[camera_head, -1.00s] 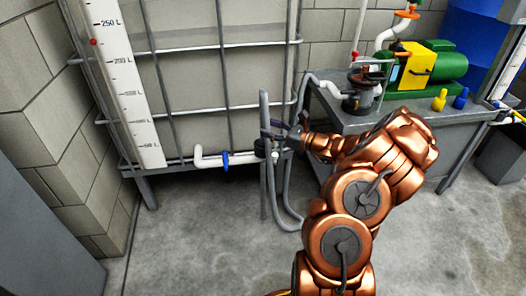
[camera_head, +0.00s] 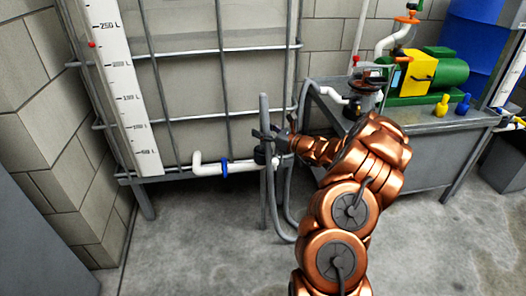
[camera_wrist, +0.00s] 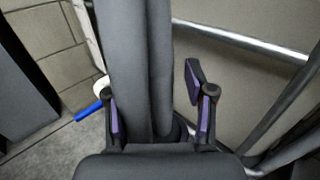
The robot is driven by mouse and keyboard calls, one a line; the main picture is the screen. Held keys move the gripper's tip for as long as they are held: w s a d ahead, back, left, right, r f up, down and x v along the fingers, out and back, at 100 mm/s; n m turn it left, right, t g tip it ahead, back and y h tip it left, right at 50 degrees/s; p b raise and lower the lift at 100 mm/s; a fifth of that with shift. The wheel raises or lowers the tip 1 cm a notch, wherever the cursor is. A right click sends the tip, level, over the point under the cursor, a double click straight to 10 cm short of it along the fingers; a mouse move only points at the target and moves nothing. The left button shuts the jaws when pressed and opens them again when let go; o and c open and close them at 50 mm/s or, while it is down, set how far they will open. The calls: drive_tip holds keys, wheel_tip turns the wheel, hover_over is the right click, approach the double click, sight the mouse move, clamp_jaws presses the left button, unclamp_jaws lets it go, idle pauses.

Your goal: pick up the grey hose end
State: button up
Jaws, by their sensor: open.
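A grey hose (camera_head: 264,108) rises upright in front of the caged tank, its upper end free, and a loop of grey hose hangs to the floor beside it. My gripper (camera_head: 268,136) is at the upright part, below its top. In the wrist view, grey tubing (camera_wrist: 128,45) runs vertically between the fingers of my gripper (camera_wrist: 153,92), nearer the left finger. A gap shows to the right finger, so the jaws are open. I cannot tell whether the left finger touches the tubing. The hose end is out of the wrist view.
The caged tank (camera_head: 190,75) with a white level scale (camera_head: 125,90) stands behind. A white pipe with a blue valve (camera_head: 224,168) runs low, close to my gripper. A grey bench (camera_head: 425,160) with a green and yellow pump (camera_head: 438,72) stands right. Floor in front is clear.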

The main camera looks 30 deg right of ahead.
drive_tip(key=shift+c, duration=0.4)
clamp_jaws()
idle(0.4)
